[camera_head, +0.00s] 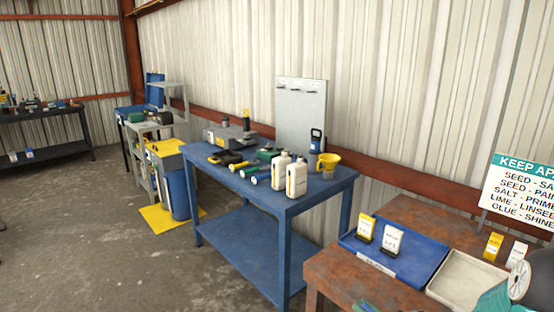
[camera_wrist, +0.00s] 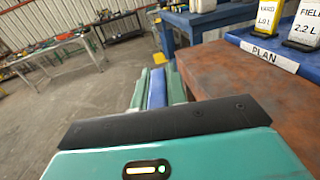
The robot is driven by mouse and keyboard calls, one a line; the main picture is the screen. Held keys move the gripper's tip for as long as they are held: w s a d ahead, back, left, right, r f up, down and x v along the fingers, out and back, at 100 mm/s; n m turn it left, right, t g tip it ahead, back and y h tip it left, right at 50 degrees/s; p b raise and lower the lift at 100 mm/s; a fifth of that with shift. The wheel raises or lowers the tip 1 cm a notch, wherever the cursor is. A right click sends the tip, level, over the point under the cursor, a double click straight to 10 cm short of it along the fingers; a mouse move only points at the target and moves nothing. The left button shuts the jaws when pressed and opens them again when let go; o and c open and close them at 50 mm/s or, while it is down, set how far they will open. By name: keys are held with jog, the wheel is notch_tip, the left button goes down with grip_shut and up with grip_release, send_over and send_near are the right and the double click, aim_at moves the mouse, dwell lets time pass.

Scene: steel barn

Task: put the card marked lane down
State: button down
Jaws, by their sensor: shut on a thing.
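My gripper (camera_wrist: 157,88) is shut on a narrow blue thing, likely a card, between its green fingers in the wrist view. Its face and any marking are hidden, so I cannot read "lane" on it. In the wrist view it hangs beside the rusty brown table's (camera_wrist: 225,88) left edge. A blue tray (camera_head: 412,273) labelled PLAN lies on that table. It holds a yellow card (camera_head: 366,228) marked YARD and a white card (camera_head: 391,243) marked FIELD, both upright on black bases.
A grey tray (camera_head: 440,290) lies right of the blue one. Yellow and white cards (camera_head: 493,246) stand behind it, near a sign (camera_head: 520,190). A blue workbench (camera_head: 255,190) with bottles, flashlights and a yellow funnel stands to the left. Bare brown tabletop shows at the front left.

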jog(key=w+a+f+m+t+h, duration=0.1)
jog(key=a+f+m+h, duration=0.1)
jog(key=f, duration=0.3)
jog(key=w+a+f+m+t+h, duration=0.1)
jog(key=w+a+f+m+h, duration=0.1)
jog(key=f+h, duration=0.2)
jog(key=w+a+f+m+h, duration=0.2)
jog(key=f+h, duration=0.1)
jog(key=f, duration=0.4)
jog(key=shift+w+a+f+t+h, duration=0.2)
jog(key=shift+a+f+t+h, duration=0.1)
jog(key=shift+t, duration=0.1)
jog(key=shift+a, duration=0.15)
